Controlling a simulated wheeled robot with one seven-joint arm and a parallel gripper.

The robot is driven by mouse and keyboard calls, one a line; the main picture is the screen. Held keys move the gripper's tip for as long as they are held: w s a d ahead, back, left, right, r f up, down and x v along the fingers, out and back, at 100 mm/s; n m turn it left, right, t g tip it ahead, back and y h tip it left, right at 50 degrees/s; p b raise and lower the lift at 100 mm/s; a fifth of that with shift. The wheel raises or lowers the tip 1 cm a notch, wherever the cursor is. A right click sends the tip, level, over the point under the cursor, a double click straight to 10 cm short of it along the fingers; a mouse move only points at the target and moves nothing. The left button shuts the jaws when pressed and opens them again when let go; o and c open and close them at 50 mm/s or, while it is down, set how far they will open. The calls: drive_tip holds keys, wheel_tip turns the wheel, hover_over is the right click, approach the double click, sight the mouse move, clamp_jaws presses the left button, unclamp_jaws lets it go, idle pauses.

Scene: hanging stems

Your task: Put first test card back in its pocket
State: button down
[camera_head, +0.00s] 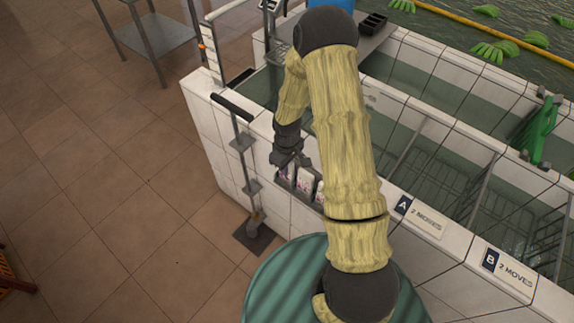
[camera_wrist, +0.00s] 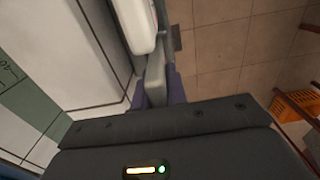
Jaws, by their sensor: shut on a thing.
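Small white test cards with coloured marks stand in a grey pocket rack on the white tiled wall of the tank; two show clearly, the middle card (camera_head: 304,182) and the right card (camera_head: 319,192). My gripper (camera_head: 287,160) is at the left end of this rack, pointing down. It is shut on a card (camera_head: 284,173), which shows just below the fingers. In the wrist view a pale, rounded piece (camera_wrist: 141,28) lies just beyond the grey fingers (camera_wrist: 156,85). I cannot tell how far the held card sits inside a pocket, as the gripper and rack edge hide its lower part.
Tiled tanks of water with labels A (camera_head: 421,217) and B (camera_head: 509,272) lie to the right. A green ribbed round top (camera_head: 290,285) is in front.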

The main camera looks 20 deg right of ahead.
drive_tip(key=c, duration=1.3)
unclamp_jaws()
drive_tip(key=shift+r, duration=0.1)
wheel_tip(320, 180, up, 17)
drive_tip(key=shift+r+b, duration=0.1)
drive_tip(key=shift+b, duration=0.85)
drive_tip(key=shift+w, duration=0.1)
drive_tip(key=s+r+m+t, duration=0.1)
drive_tip(key=s+m, duration=0.1)
drive_tip(key=s, duration=0.3)
drive_tip(key=s+r+m, duration=0.1)
drive_tip(key=s+m, duration=0.1)
drive_tip(key=s, duration=0.2)
drive_tip(key=s+r+m+t, duration=0.1)
drive_tip(key=s+r+m, duration=0.1)
drive_tip(key=s, duration=0.3)
drive_tip(key=shift+s+m+t, duration=0.3)
drive_tip(key=shift+m, duration=0.3)
